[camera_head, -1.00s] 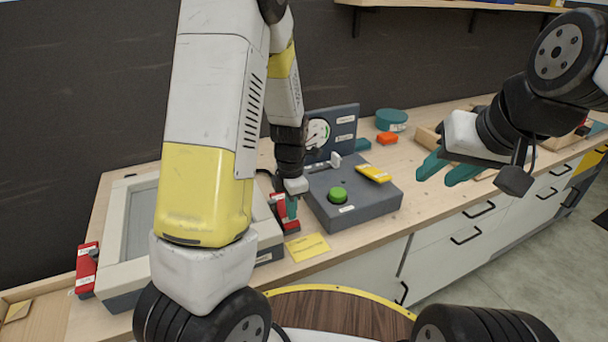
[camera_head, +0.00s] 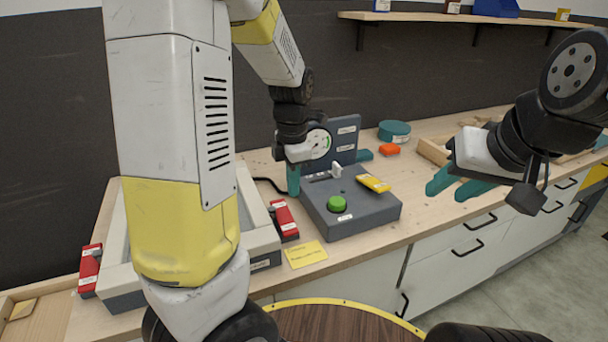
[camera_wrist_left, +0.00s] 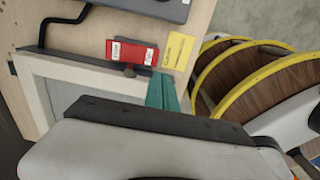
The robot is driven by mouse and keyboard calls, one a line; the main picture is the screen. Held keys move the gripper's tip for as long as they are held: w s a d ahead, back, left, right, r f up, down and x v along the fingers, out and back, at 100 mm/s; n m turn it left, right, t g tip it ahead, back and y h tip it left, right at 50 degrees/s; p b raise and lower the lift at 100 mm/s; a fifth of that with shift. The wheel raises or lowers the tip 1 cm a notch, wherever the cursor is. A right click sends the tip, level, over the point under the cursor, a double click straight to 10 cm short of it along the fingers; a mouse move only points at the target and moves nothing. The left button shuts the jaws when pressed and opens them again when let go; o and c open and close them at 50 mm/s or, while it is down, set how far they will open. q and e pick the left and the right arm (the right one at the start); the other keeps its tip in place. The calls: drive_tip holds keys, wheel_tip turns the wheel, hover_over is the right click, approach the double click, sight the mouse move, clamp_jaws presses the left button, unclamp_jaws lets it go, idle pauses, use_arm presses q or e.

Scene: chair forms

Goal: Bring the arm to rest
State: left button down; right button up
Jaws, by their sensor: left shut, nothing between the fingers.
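My left gripper (camera_head: 293,181) is in the head view, raised above the bench just left of the grey gauge device (camera_head: 360,213). Its teal fingers are shut and empty, and they also show in the left wrist view (camera_wrist_left: 161,92). A red block with white labels (camera_head: 284,220) lies below it on the bench, apart from the fingers, and it shows in the left wrist view (camera_wrist_left: 132,52) too. My right gripper (camera_head: 455,189) hangs at the right over the bench's front edge. Its two teal fingers are apart with nothing visible between them.
A grey-white tray (camera_head: 262,238) stands left of the device, with another red block (camera_head: 90,268) at its left side. A yellow note (camera_head: 305,253) lies at the front edge. A teal round container (camera_head: 394,131) and an orange-red piece (camera_head: 389,149) sit behind.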

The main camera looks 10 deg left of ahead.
use_arm(q)
drive_tip(key=shift+r, duration=0.2)
drive_tip(key=s+r+m+t+h, duration=0.1)
drive_tip(key=s+r+m+t, duration=0.2)
drive_tip(key=s+r+m, duration=0.4)
drive_tip(key=s+d+r+m+t+h, duration=0.1)
drive_tip(key=s+r+m, duration=0.5)
drive_tip(key=m, duration=1.2)
drive_tip(key=shift+s+r+t, duration=0.35)
drive_tip(key=shift+s+t, duration=0.55)
drive_tip(key=shift+s, duration=0.3)
